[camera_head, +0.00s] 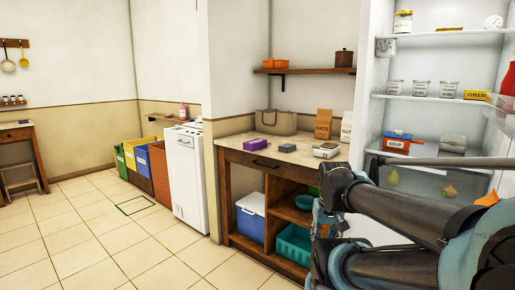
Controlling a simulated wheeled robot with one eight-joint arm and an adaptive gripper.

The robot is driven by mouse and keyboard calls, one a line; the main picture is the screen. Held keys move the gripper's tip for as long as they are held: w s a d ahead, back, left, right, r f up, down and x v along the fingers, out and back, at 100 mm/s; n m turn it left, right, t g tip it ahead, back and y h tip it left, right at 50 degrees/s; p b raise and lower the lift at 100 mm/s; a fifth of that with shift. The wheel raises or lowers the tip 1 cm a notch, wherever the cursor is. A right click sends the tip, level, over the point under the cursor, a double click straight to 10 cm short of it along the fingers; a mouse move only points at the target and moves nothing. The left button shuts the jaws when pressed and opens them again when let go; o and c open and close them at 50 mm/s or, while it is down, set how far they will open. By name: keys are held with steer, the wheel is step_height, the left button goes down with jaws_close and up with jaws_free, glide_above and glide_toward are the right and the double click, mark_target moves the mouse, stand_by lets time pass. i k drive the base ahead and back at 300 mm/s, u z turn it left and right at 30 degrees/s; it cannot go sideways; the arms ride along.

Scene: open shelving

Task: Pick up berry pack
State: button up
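No pack can be surely read as the berry pack at this size. A small red pack with a blue top and a pale label (398,142) sits on the lower fridge shelf. A purple box (255,144) lies on the wooden counter's left part. I cannot tell whether either holds berries. My dark arm with blue joints fills the lower right and covers part of the fridge's lower area and the counter's right end. My gripper's fingers do not show.
The open fridge (378,75) holds jars, a yellow cheese pack (477,95) and a grey container (453,143). The counter (229,145) bears a basket (276,122) and boxes. Coloured bins (141,160) stand left of a white appliance (184,180). Tiled floor (100,235) at left is clear.

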mark_target(253, 146)
steer(key=i, duration=0.95)
